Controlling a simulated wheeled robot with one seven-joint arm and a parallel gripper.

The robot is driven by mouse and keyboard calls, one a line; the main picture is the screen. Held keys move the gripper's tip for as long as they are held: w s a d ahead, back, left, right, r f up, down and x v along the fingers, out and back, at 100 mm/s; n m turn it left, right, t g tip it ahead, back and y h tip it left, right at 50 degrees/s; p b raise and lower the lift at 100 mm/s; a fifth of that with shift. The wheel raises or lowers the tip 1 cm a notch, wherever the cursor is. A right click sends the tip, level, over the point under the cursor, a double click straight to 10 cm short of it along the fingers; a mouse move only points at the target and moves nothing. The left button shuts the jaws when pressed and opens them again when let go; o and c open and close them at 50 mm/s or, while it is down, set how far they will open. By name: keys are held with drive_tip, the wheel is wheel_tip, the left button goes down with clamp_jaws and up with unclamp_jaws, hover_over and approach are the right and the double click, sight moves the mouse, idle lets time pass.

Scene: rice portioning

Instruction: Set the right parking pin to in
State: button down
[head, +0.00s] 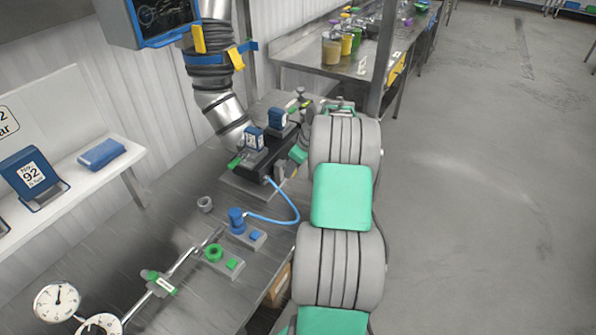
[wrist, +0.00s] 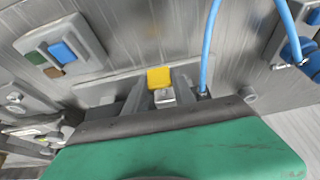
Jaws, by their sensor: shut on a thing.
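In the wrist view my gripper (wrist: 160,97) has its two grey fingers closed around a small metal piece with a yellow top (wrist: 159,77). This looks like a parking pin, but I cannot tell its in or out position. In the head view my green gripper body (head: 298,154) is at the right side of a dark block (head: 258,173), and the fingertips are mostly hidden. The dark block carries upright blue number tags (head: 254,138) and green-tipped parts. A blue hose (head: 285,218) runs from its front; the hose (wrist: 211,45) passes just right of the fingers in the wrist view.
A blue fitting (head: 237,220) and a green ring (head: 214,252) stand on grey plates in front of the block. A ribbed metal duct (head: 222,108) is behind it. Dials (head: 57,302) are at the front left. A shelf (head: 75,172) is at the left. Open floor lies right.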

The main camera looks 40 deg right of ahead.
drive_tip(key=c, duration=1.3)
unclamp_jaws()
drive_tip(key=shift+w+a+r, duration=0.1)
drive_tip(key=shift+w+a, duration=0.1)
drive_tip(key=shift+w, duration=0.1)
drive_tip(key=shift+o, duration=1.3)
drive_tip(key=shift+s+d, duration=0.1)
drive_tip(key=b+v, duration=0.1)
drive_tip(key=v, duration=0.6)
drive_tip(key=shift+s+r, duration=0.2)
drive_tip(key=shift+r, duration=0.1)
